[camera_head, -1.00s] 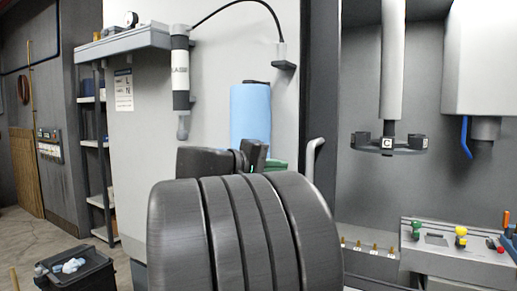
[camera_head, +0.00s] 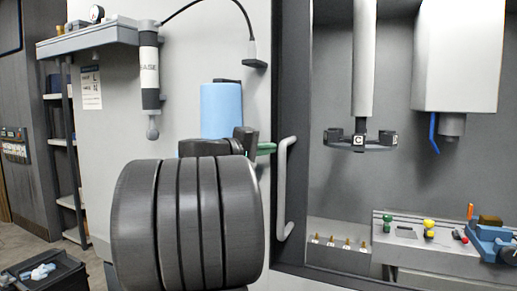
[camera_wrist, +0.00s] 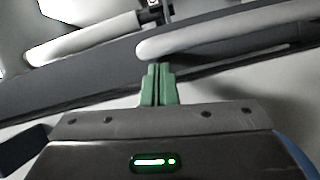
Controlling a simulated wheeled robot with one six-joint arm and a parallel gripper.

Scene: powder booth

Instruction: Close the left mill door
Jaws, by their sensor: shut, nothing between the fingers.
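The left mill door (camera_head: 258,105) appears to be the pale grey panel left of the mill's opening; its exact edges are unclear. A grey upright bar handle (camera_head: 284,190) stands at the opening's left side. My gripper (camera_head: 272,148) shows only as a green tip just left of the handle's top, partly hidden by my dark arm. In the wrist view its green fingers (camera_wrist: 158,68) are shut together and empty. A rounded light grey bar (camera_wrist: 225,35), probably the handle, lies slanted just beyond the fingertips. I cannot tell whether they touch.
A shelf (camera_head: 90,42) with a gauge juts out at upper left. A dark bin (camera_head: 45,275) stands on the floor at lower left.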

